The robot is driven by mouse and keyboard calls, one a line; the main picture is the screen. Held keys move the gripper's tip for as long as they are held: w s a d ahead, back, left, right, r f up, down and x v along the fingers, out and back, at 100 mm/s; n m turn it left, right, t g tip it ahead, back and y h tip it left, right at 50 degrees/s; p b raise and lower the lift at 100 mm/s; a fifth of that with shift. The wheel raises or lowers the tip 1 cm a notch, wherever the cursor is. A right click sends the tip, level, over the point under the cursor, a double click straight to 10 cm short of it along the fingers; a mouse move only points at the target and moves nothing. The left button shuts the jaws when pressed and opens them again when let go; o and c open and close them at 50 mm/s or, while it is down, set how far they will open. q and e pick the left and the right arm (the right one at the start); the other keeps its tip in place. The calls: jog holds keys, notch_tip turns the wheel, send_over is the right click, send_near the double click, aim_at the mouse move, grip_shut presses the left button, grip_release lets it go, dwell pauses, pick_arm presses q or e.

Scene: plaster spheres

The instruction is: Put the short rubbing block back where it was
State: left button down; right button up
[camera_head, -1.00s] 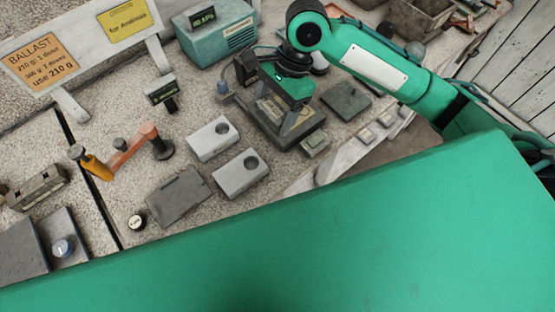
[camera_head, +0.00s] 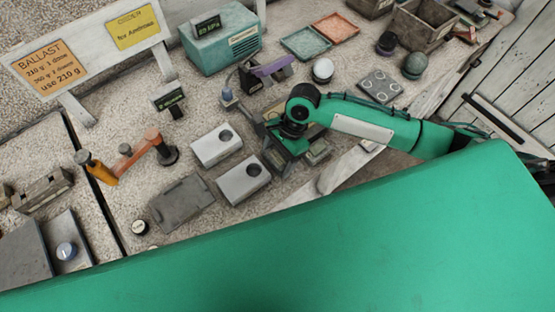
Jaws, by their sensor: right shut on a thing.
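My right gripper (camera_head: 288,147) is low over the worktop, just right of two pale blocks with round holes, the upper one (camera_head: 216,146) and the lower one (camera_head: 244,180). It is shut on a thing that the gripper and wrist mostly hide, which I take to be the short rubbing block. I cannot tell whether the held thing touches the surface below. A small pale-topped block (camera_head: 317,152) lies close to the right of the gripper. My left gripper is not in view.
An orange crank (camera_head: 146,149) and a dark flat plate (camera_head: 180,203) lie to the left. A purple-topped device (camera_head: 270,70), a white round knob (camera_head: 322,70) and a plate with rings (camera_head: 380,86) stand behind. A teal box (camera_head: 222,42) is at the back.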

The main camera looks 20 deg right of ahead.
jog(key=shift+f, duration=1.25)
jog(key=o, duration=1)
jog(key=shift+f, duration=0.15)
jog(key=b+v, duration=0.1)
jog(key=v, duration=1.1)
jog(key=shift+r, duration=0.2)
